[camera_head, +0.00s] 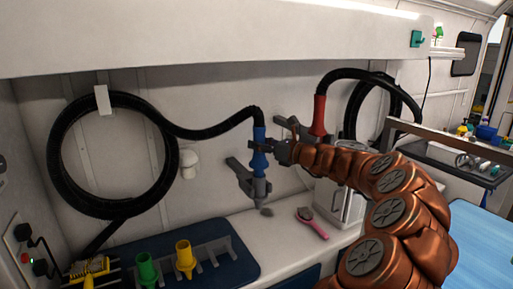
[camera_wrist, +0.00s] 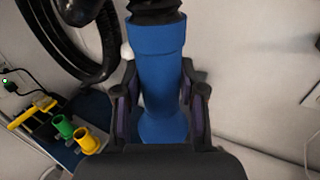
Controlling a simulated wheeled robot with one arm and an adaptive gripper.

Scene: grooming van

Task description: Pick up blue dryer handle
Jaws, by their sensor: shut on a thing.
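The blue dryer handle (camera_head: 260,150) hangs upright in the middle of the head view, with a black hose joined to its top and a grey nozzle part below it. It fills the middle of the wrist view (camera_wrist: 158,65). My gripper (camera_head: 266,148) reaches it from the right and is shut around its body. In the wrist view the fingers (camera_wrist: 160,105) lie on either side of the blue handle. A grey wall holder (camera_head: 238,167) is at the handle's lower left. Whether the handle still touches this holder I cannot tell.
A coiled black hose (camera_head: 62,160) hangs on the wall at left. A red dryer handle (camera_head: 319,115) hangs to the right. Green (camera_head: 147,268) and yellow (camera_head: 184,258) nozzles stand on a dark blue mat. A pink brush (camera_head: 313,224) lies on the counter below.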

